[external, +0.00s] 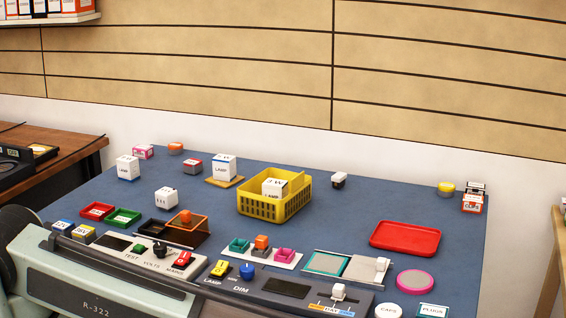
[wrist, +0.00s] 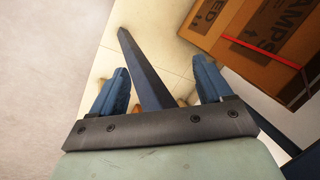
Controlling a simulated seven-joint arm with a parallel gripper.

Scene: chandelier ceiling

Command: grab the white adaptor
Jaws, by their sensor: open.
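A white cube with small dark holes in its faces (external: 166,198), which looks like the white adaptor, sits on the blue table mat in the external view, left of the yellow basket. Nothing touches it. My gripper (wrist: 164,78) shows in the wrist view with its two blue fingers spread apart and no object held between them. It points at a pale floor, with a dark bar between the fingers. The adaptor is not in the wrist view. My gripper is not visible in the external view, so its distance from the adaptor cannot be told.
A yellow basket (external: 247,207) holds a white lamp box. Red and green trays (external: 124,217) and an orange bin lie in front of the adaptor. A red tray (external: 405,239) is at right. Cardboard boxes (wrist: 262,35) show in the wrist view.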

